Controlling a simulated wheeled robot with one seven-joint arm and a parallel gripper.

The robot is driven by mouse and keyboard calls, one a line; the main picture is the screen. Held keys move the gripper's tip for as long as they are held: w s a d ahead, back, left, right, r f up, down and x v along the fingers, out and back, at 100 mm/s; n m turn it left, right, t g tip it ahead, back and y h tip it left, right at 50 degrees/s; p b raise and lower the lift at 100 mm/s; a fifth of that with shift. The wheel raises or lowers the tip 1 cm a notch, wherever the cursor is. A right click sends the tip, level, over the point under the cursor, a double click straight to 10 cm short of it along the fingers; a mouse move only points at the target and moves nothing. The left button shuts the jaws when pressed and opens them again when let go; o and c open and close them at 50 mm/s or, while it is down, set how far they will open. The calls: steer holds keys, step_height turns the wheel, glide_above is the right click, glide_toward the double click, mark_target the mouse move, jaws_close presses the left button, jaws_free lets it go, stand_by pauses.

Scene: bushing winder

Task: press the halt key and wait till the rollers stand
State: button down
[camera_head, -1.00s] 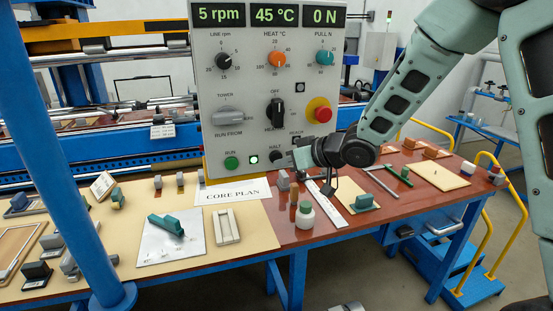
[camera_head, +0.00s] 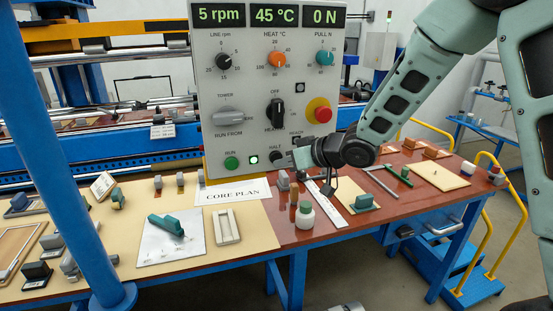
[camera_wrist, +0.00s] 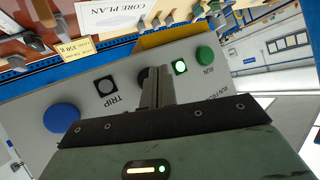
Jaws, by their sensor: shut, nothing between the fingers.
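The grey control panel (camera_head: 220,90) stands behind the table. Its black halt key (camera_head: 276,157) is low on the face, right of a lit lamp (camera_head: 254,159) and the green RUN button (camera_head: 231,163). My gripper (camera_head: 289,158) is shut and empty, with its tips at the halt key. In the wrist view, the shut fingers (camera_wrist: 157,88) cover most of the black key (camera_wrist: 143,76); I cannot tell whether they touch or press it. The panel readout (camera_head: 222,15) shows 5 rpm. Long metal rollers (camera_head: 90,115) lie behind at the left; their turning cannot be told.
A red mushroom button (camera_head: 319,110) sits above my gripper. A blue post (camera_head: 62,150) crosses the left foreground.

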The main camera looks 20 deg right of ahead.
steer(key=shift+w, duration=0.35)
steer(key=shift+w+p, duration=0.45)
steer(key=shift+p, duration=0.1)
stand_by(0.5)
steer(key=shift+s, duration=0.85)
steer(key=shift+s+b, duration=0.5)
steer(key=shift+s, duration=2)
